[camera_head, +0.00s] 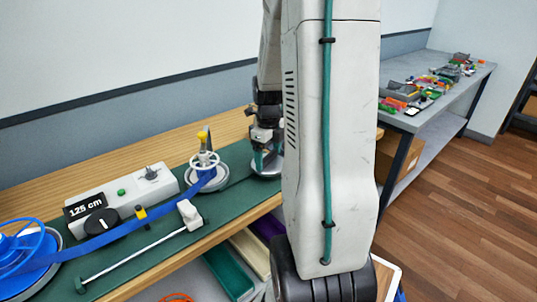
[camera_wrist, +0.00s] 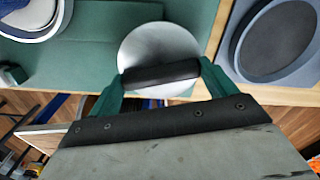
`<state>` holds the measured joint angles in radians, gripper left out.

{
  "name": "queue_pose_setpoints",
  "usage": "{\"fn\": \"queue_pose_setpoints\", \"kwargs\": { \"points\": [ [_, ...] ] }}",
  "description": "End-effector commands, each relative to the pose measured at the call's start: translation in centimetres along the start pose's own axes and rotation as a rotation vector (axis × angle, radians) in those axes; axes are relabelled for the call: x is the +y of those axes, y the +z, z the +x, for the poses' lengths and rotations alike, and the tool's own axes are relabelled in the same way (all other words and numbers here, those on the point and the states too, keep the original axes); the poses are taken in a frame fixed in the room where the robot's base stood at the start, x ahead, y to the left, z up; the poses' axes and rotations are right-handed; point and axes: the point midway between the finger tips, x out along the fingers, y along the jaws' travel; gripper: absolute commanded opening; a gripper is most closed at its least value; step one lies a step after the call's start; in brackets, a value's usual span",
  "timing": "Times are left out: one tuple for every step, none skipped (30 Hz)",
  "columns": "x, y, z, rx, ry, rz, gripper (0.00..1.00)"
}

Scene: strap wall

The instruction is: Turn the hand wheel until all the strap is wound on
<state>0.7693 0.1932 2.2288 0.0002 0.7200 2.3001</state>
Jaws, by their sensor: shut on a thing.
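A round silver disc with a black bar across it, which looks like the hand wheel (camera_wrist: 160,43), sits on the green mat. It also shows in the head view (camera_head: 266,172), partly hidden by my arm. My gripper (camera_wrist: 162,76) is above the disc, its green fingers shut on the ends of the black bar (camera_wrist: 160,74). The blue strap (camera_head: 120,231) runs from a large blue reel (camera_head: 22,250) at the left to a white reel (camera_head: 205,165) beside the disc. The strap spans the stretch between them.
A white box (camera_head: 150,186) with knobs and a label reading "125 cm" (camera_head: 85,206) stands behind the strap. A white rod (camera_head: 130,255) lies in front of it. A round dark-topped piece (camera_wrist: 283,40) is right of the disc in the wrist view. A second table (camera_head: 440,85) holds clutter.

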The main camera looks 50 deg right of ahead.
Motion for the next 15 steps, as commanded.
{"fn": "queue_pose_setpoints", "kwargs": {
  "points": [
    [-0.1,0.1,-0.07,-0.003,-0.003,0.023,0.61],
    [-0.1,0.1,-0.07,-0.003,-0.003,0.038,0.61],
    [-0.1,0.11,-0.07,-0.003,-0.003,0.055,0.61],
    [-0.1,0.1,-0.07,-0.003,-0.003,0.067,0.61],
    [-0.1,0.1,-0.07,-0.003,-0.003,0.077,0.61],
    [-0.1,0.1,-0.07,-0.003,-0.003,0.09,0.61],
    [-0.1,0.1,-0.07,-0.003,-0.003,0.099,0.61],
    [-0.1,0.1,-0.07,-0.003,-0.003,0.105,0.61],
    [-0.11,0.11,-0.07,-0.003,-0.003,0.113,0.61],
    [-0.11,0.1,-0.07,-0.003,-0.003,0.118,0.61],
    [-0.11,0.1,-0.07,-0.003,-0.003,0.123,0.61],
    [-0.11,0.1,-0.07,-0.003,-0.003,0.128,0.61],
    [-0.11,0.1,-0.07,-0.003,-0.003,0.13,0.61],
    [-0.11,0.1,-0.07,-0.003,-0.003,0.132,0.61],
    [-0.11,0.1,-0.07,-0.003,-0.003,0.133,0.61]
  ]
}}
